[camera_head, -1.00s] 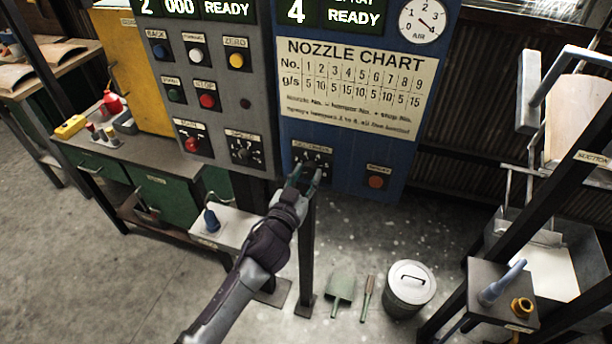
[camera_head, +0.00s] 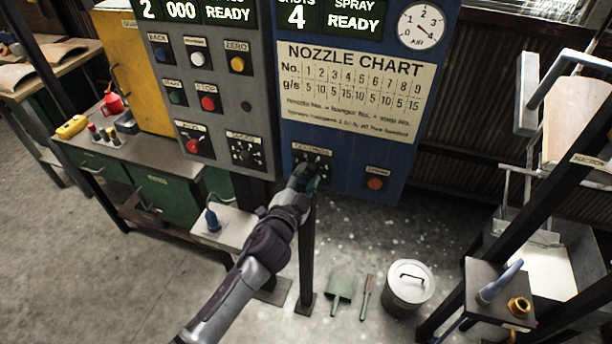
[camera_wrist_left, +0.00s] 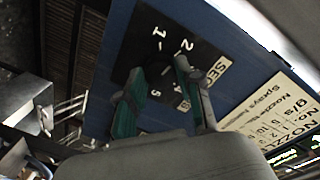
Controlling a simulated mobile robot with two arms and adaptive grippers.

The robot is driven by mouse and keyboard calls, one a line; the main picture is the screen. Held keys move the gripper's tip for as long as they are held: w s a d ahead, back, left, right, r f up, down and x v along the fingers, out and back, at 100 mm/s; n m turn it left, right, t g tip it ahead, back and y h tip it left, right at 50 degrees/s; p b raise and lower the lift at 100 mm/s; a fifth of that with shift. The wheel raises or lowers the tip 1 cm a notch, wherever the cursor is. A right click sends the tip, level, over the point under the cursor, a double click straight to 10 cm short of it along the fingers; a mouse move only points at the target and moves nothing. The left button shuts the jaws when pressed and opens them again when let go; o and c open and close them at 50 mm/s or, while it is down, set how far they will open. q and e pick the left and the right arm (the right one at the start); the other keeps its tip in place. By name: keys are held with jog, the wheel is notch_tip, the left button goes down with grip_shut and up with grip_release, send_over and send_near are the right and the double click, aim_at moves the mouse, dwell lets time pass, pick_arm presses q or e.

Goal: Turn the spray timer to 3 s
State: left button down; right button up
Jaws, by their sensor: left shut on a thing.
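The spray timer dial (camera_head: 314,156) is a black plate with white marks low on the blue panel. In the left wrist view the plate (camera_wrist_left: 163,50) shows a 1, a 2, a 5 and part of a label; the other marks are partly covered. My left gripper (camera_head: 304,177) is at the dial, and in the left wrist view its two green-padded fingers (camera_wrist_left: 158,92) close around the dark knob. My right gripper is not in view.
The blue panel (camera_head: 345,172) carries an orange button (camera_head: 375,183) right of the dial. The nozzle chart (camera_head: 355,90) is above. The speed dial (camera_head: 246,152) and several buttons are on the grey panel to the left. A dark post stands below the gripper.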

pick_arm(q)
jog(key=m, duration=0.5)
jog(key=shift+p, duration=0.35)
jog(key=m, duration=0.5)
jog(key=shift+y+p, duration=0.3)
jog(key=shift+p, duration=0.05)
jog(key=shift+m, duration=0.3)
jog(key=c, duration=0.7)
grip_release()
jog(key=shift+d, duration=0.1)
jog(key=shift+c, duration=0.2)
jog(key=v, duration=1.2)
